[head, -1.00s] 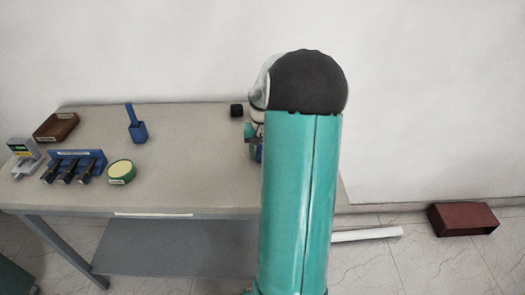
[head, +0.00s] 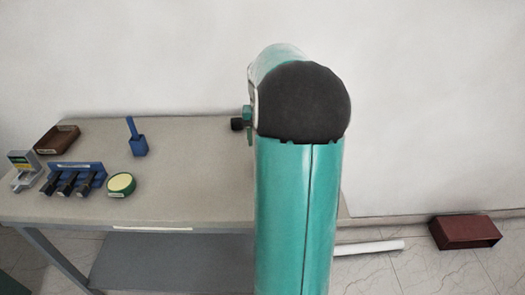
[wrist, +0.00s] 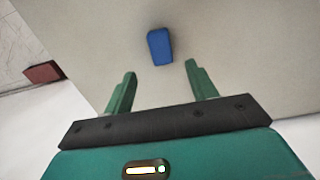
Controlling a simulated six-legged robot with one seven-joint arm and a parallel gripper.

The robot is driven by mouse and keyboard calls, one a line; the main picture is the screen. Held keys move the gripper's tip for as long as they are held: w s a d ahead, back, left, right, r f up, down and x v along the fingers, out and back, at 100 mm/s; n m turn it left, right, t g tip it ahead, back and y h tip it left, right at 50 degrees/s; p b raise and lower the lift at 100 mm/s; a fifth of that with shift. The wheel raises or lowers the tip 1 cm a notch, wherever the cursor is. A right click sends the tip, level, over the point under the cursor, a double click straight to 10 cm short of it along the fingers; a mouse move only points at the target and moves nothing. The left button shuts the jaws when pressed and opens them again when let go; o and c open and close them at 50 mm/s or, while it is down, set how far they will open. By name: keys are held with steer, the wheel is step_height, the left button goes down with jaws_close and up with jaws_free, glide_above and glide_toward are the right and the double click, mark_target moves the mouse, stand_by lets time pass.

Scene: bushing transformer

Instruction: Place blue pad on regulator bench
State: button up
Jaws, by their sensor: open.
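The blue pad (wrist: 160,46) shows in the wrist view as a small blue block on a pale bench top (wrist: 230,35). My gripper (wrist: 161,70) is open and empty, with its two green fingers apart. The pad is beyond the fingertips, roughly centred between them, and not touched. In the head view the grey bench (head: 190,185) stands against the wall. My own arm covers its right part, and I cannot make out the pad there.
A red box (head: 465,232) sits on the floor at right.

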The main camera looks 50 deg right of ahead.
steer(key=shift+a+r, duration=0.1)
steer(key=shift+r, duration=0.55)
steer(key=w+a+r+n+t+h, duration=0.1)
steer(key=a+r+n, duration=0.15)
steer(key=a, duration=0.85)
steer(key=w+a+r+n+t+h, duration=0.15)
steer(key=a+r, duration=0.25)
steer(key=a, duration=0.7)
steer(key=s+a+n+t+y, duration=0.1)
steer(key=s+a+n, duration=0.2)
steer(key=a, duration=0.6)
steer(key=s+a+f+n+t+y, duration=0.1)
steer(key=s+a+n+t, duration=0.1)
steer(key=s+a, duration=0.6)
steer(key=shift+a+n, duration=0.5)
steer(key=shift+n, duration=0.1)
steer(key=shift+s+y, duration=0.1)
steer(key=shift+y, duration=0.15)
steer(key=c, duration=0.5)
steer(key=shift+o, duration=0.2)
steer(key=shift+a, duration=0.1)
